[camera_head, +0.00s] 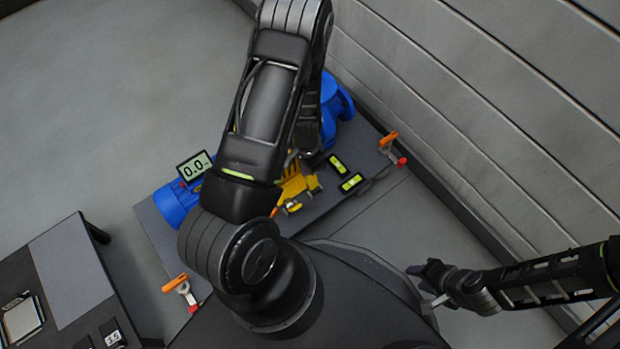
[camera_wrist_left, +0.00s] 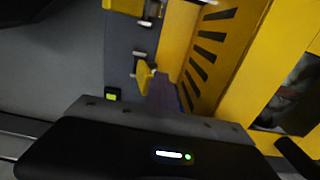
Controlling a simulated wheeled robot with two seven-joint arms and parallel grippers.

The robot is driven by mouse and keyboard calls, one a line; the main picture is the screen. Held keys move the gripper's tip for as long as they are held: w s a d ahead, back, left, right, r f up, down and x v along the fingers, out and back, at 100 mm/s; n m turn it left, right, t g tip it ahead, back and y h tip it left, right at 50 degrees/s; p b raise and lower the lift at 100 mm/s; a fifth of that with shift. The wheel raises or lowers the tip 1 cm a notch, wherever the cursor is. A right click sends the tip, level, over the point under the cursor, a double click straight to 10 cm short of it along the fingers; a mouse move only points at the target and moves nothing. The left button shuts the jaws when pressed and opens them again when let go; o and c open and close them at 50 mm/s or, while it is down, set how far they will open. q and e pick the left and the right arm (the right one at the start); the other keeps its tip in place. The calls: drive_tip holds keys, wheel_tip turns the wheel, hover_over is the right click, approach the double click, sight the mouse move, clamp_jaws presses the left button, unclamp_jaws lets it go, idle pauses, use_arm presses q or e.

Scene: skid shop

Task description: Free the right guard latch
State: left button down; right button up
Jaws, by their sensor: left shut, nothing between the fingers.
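The yellow guard (camera_head: 297,184) is on the grey skid (camera_head: 160,232), partly hidden by my left arm in the head view. The left wrist view shows its slotted panel (camera_wrist_left: 208,50) close up. A latch with a yellow tab (camera_wrist_left: 146,76) and metal pins sits beside the panel; I cannot tell whether it is the right one. My left gripper (camera_wrist_left: 165,95) is shut and empty, its tips close to the latch; contact is unclear. In the head view the arm hides it. My right gripper (camera_head: 430,284) is away from the skid at lower right; its jaw gap is unclear.
Orange-handled clamps (camera_head: 390,140) (camera_head: 180,284) stand at two skid corners. A blue housing (camera_head: 335,105), a display reading 0.0 (camera_head: 194,166) and green level vials (camera_head: 351,182) are near the guard. A side table (camera_head: 62,262) is at lower left; a ribbed wall (camera_head: 500,110) is at right.

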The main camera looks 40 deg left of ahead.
use_arm(q)
drive_tip(key=shift+d, duration=0.2)
drive_tip(key=shift+s+d, duration=0.2)
drive_tip(key=shift+d, duration=0.4)
